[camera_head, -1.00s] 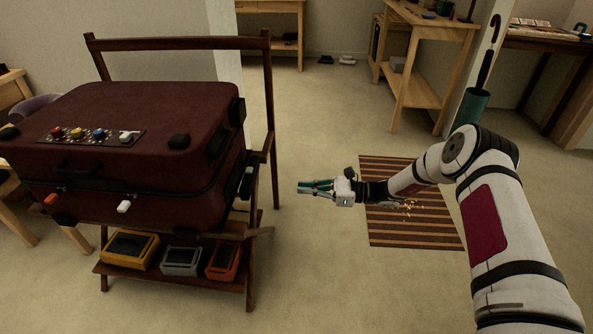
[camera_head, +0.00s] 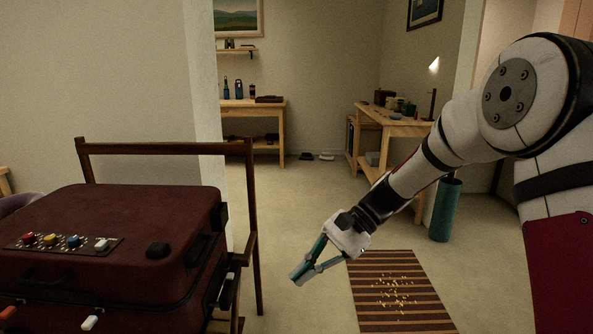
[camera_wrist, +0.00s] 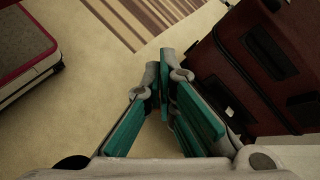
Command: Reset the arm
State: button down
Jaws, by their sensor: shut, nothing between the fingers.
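My gripper (camera_head: 297,279) is shut and empty, with teal fingers pointing down and to the left. In the head view it hangs over the open floor, to the right of the suitcase and left of the striped rug. The wrist view shows its fingers (camera_wrist: 171,85) together, with nothing between them. My arm reaches in from the right, its elbow high at the upper right. The dark red suitcase (camera_head: 130,215) lies flat on a wooden rack; the wrist view also shows it at the right (camera_wrist: 240,75).
The rack's wooden frame (camera_head: 255,215) stands right of the suitcase. The striped rug (camera_head: 400,315) bears scattered small yellow bits. A teal umbrella stand (camera_head: 445,212) is behind my arm. Wooden tables (camera_head: 270,105) stand at the back. Floor between rack and rug is clear.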

jog(key=s+d+r+n+h, duration=0.35)
jog(key=s+r, duration=0.25)
jog(key=s, duration=0.4)
jog(key=s+d+n+t+h, duration=0.1)
jog(key=s+d+t+h, duration=0.1)
jog(key=s+d, duration=0.45)
jog(key=s+d+r+n+t+h, duration=0.1)
jog(key=s+d+n+h, duration=0.15)
jog(key=s, duration=0.65)
jog(key=s+d+n+t+h, duration=0.1)
jog(key=s+d+t+h, duration=0.1)
jog(key=s+d, duration=0.45)
notch_tip(320, 180, up, 32)
jog(key=s+a+t+p, duration=0.1)
jog(key=t+p, duration=0.2)
jog(key=p, duration=2.7)
jog(key=shift+s+a+r+t+p, duration=0.15)
jog(key=shift+t+p, duration=0.15)
jog(key=shift+t, duration=0.1)
